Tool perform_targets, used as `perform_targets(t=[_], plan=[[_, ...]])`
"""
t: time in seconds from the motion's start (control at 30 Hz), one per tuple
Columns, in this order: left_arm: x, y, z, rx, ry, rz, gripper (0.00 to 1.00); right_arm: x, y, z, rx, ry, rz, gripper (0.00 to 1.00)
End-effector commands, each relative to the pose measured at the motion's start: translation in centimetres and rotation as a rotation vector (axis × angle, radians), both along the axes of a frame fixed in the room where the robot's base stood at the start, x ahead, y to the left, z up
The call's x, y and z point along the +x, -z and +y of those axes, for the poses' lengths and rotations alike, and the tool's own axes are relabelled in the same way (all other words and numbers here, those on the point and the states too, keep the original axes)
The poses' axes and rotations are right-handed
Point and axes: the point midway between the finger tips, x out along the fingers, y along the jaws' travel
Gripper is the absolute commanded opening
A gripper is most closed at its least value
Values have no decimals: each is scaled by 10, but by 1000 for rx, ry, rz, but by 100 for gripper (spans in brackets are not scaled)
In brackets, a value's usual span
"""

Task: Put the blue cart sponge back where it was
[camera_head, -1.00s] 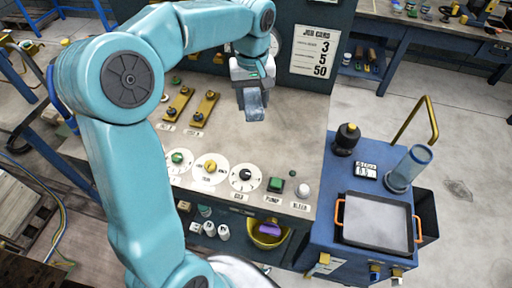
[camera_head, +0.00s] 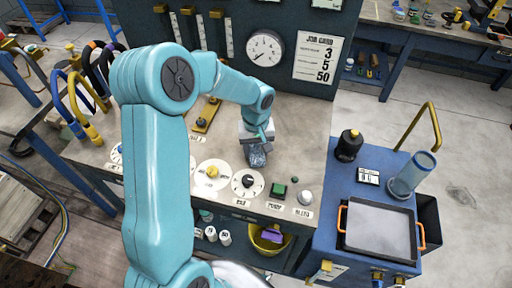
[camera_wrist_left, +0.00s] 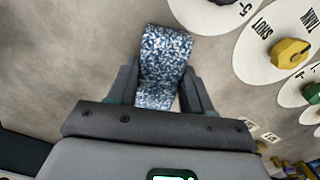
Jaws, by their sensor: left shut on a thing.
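My left gripper (camera_head: 257,143) is shut on a blue-and-white speckled sponge (camera_head: 257,157). It hangs over the bench top (camera_head: 310,135), behind the row of dials; I cannot tell whether it touches the bench. In the left wrist view the sponge (camera_wrist_left: 164,55) sticks out between the two dark fingers, its near end between them. The blue cart (camera_head: 335,195) stands to the right of the bench, apart from the gripper. My right gripper is not in view.
The cart carries a dark bottle (camera_head: 348,146), a small display (camera_head: 368,176), a clear cylinder (camera_head: 411,176) and a grey tray (camera_head: 380,232) with orange handles. On the bench are a black-knobbed dial (camera_head: 247,184), a green button (camera_head: 279,190) and a white knob (camera_head: 305,198).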

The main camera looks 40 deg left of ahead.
Motion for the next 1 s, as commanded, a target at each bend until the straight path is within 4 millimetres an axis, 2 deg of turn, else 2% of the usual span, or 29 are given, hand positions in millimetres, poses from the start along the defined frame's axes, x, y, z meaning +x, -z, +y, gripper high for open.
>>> perform_targets(t=[0.27,0.3,0.37,0.63,0.77,0.87,1.0], plan=[[0,4,0,0,0,0,26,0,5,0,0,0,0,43],[0,3,0,0,0,0,57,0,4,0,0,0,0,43],[0,3,0,0,0,0,76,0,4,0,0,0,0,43],[0,2,0,0,0,0,76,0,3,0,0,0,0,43],[0,-6,0,1,0,-2,76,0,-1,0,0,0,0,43],[1,-23,0,2,0,-4,76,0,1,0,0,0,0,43],[1,-58,0,2,-1,-5,76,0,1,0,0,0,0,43]])
